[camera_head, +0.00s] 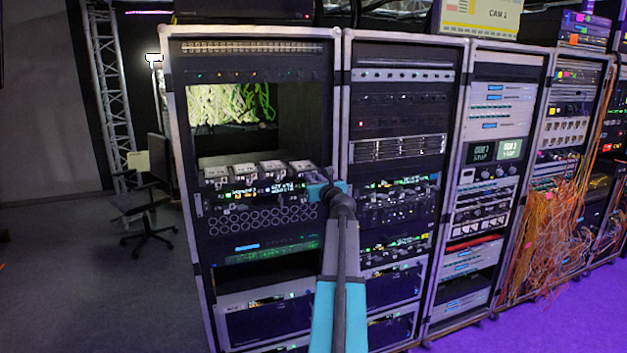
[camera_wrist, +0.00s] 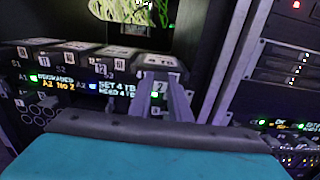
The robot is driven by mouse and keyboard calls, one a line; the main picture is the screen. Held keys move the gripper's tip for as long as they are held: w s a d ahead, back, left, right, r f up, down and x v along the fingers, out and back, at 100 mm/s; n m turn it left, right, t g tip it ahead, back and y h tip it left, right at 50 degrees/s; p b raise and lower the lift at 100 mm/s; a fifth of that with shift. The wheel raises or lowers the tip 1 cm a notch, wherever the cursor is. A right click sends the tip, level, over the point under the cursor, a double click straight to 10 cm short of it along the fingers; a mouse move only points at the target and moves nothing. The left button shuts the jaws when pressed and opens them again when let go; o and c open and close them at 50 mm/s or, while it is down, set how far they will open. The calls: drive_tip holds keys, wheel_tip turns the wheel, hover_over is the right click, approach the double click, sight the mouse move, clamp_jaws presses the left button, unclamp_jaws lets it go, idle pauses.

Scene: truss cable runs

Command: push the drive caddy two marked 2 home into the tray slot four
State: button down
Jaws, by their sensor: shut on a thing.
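The tray (camera_head: 232,187) is in the upper middle of the left rack and holds a row of pale-topped drive caddies. In the wrist view, the caddy marked 2 (camera_wrist: 157,91) is at the right end of the row, with a white label on its front and "4 TB" on its top. My gripper (camera_wrist: 165,88) is shut on it, the fingers on its front end. In the head view my gripper (camera_head: 322,190) is at the tray's right end, and my wrist hides part of it. The slot's inside is hidden, so I cannot tell how deep the caddy sits.
Other caddies (camera_wrist: 103,52) stand close on the left. Lit displays under them read "DEGRADED" and "SET 4 TB, NEED 4 TB". The rack post (camera_wrist: 232,75) is close on the right, with the second rack (camera_head: 400,150) beyond it. An office chair (camera_head: 146,200) stands on open floor at left.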

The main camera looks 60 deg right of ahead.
sight(309, 172)
drive_tip(key=shift+x, duration=1.75)
drive_tip(key=shift+w+d, duration=0.4)
drive_tip(key=shift+w, duration=0.15)
drive_tip(key=c, duration=1.6)
unclamp_jaws()
drive_tip(key=shift+o, duration=0.2)
drive_tip(key=shift+s+a, duration=0.1)
drive_tip(key=shift+s, duration=0.05)
drive_tip(key=b+v, duration=0.2)
drive_tip(key=v, duration=1.1)
drive_tip(key=shift+s+a+b, duration=0.15)
drive_tip(key=shift+b, duration=0.2)
